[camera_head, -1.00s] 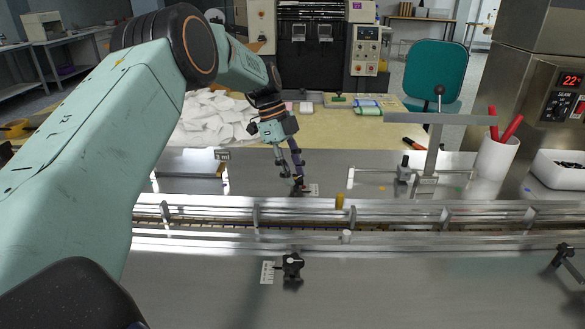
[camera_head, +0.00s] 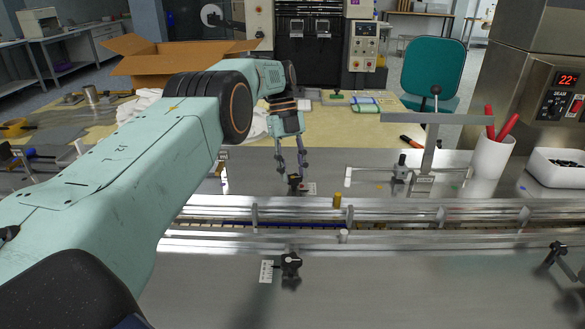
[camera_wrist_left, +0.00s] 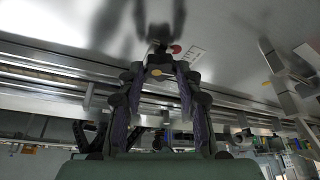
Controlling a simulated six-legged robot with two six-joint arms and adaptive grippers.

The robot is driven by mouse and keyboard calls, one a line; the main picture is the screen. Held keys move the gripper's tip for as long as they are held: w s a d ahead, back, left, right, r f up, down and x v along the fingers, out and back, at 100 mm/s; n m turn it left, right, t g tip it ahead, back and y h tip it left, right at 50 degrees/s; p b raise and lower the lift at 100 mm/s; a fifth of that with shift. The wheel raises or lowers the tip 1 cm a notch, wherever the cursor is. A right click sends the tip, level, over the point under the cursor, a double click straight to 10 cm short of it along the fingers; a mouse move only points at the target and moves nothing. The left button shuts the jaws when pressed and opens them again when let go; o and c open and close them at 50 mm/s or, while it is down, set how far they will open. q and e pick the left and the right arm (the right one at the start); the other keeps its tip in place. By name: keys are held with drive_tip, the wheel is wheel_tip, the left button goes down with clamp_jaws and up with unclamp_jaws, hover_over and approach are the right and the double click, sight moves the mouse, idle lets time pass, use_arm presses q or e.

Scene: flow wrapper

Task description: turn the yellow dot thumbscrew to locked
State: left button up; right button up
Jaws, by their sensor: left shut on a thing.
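My left gripper (camera_head: 295,182) points down at the deck beyond the guide rails. Its fingers are shut on a small dark thumbscrew (camera_wrist_left: 158,50). A yellowish spot (camera_wrist_left: 156,72) shows between the fingers in the left wrist view and seems to be on the thumbscrew. A red dot (camera_wrist_left: 175,49) and a white scale label (camera_wrist_left: 193,56) lie on the deck just right of it; the label also shows in the head view (camera_head: 309,189). The fingers hide much of the thumbscrew, so its exact angle cannot be read. My right gripper is not in view.
Metal guide rails (camera_head: 400,212) run across in front of the gripper, with a yellow post (camera_head: 337,200) on them. Another black thumbscrew (camera_head: 290,263) stands on the near deck. A metal stand (camera_head: 430,145) and a white cup (camera_head: 491,157) are at right.

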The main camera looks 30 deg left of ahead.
sight(293, 176)
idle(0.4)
use_arm(q)
drive_tip(key=o, duration=1.2)
drive_tip(key=shift+c, duration=0.2)
wheel_tip(293, 176, up, 10)
drive_tip(key=shift+s, duration=0.1)
